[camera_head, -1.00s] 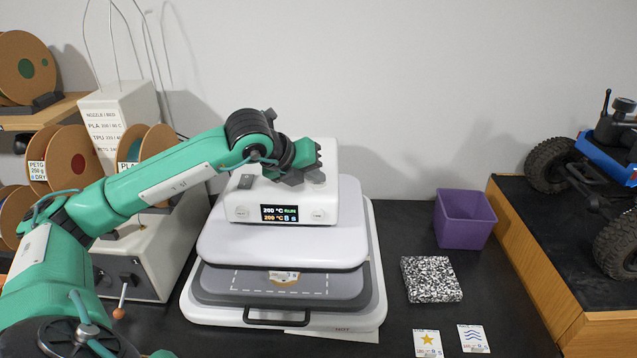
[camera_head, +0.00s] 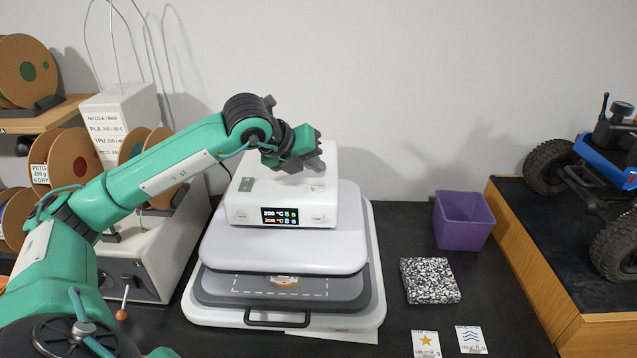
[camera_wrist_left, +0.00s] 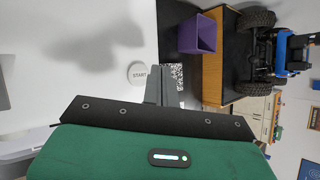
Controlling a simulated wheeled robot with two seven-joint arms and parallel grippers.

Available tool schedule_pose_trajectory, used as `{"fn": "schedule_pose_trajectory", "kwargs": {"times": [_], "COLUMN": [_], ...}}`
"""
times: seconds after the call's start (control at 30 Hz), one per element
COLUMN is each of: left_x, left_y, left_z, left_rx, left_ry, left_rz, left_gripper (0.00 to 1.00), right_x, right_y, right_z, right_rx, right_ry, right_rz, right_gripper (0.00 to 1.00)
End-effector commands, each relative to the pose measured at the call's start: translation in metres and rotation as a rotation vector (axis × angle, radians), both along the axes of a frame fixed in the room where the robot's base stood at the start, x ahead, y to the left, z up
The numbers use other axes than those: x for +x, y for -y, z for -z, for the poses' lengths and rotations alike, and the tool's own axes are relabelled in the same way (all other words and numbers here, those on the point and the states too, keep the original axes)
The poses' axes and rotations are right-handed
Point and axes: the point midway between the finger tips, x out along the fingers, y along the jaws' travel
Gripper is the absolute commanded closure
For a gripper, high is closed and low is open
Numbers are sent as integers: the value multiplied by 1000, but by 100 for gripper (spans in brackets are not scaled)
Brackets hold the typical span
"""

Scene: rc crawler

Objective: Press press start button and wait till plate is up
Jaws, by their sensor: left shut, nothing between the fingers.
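The white heat press (camera_head: 330,165) stands in the middle with its lit display (camera_head: 280,216) on the front. Its pale upper plate (camera_head: 285,240) sits over the grey lower plate (camera_head: 215,285), with a dark gap between them. Part of a small printed piece (camera_head: 284,281) shows at the gap. My left gripper (camera_head: 312,163) is shut and empty above the top of the press. The round START button (camera_head: 318,187) shows just below the fingers. In the left wrist view the START button (camera_wrist_left: 137,73) lies beside the shut fingertips, apart from them in the picture.
A purple bin (camera_head: 464,220), a speckled block (camera_head: 430,280) and two cards (camera_head: 426,343) lie right of the press. A blue crawler (camera_head: 610,150) stands on a wooden-edged platform (camera_head: 545,270). Filament spools (camera_head: 72,160) and a white machine (camera_head: 150,245) stand at left.

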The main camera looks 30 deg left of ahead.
Motion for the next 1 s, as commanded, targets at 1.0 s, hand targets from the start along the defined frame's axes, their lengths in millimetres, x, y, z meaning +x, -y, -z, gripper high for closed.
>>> {"fn": "schedule_pose_trajectory", "kwargs": {"times": [1.0], "left_x": [0], "left_y": [0], "left_z": [-30], "left_rx": [0], "left_ry": [-1], "left_rz": [1], "left_gripper": [100], "right_x": [0], "right_y": [0], "right_z": [-16], "right_rx": [0], "right_ry": [0], "right_rz": [0], "right_gripper": [64]}}
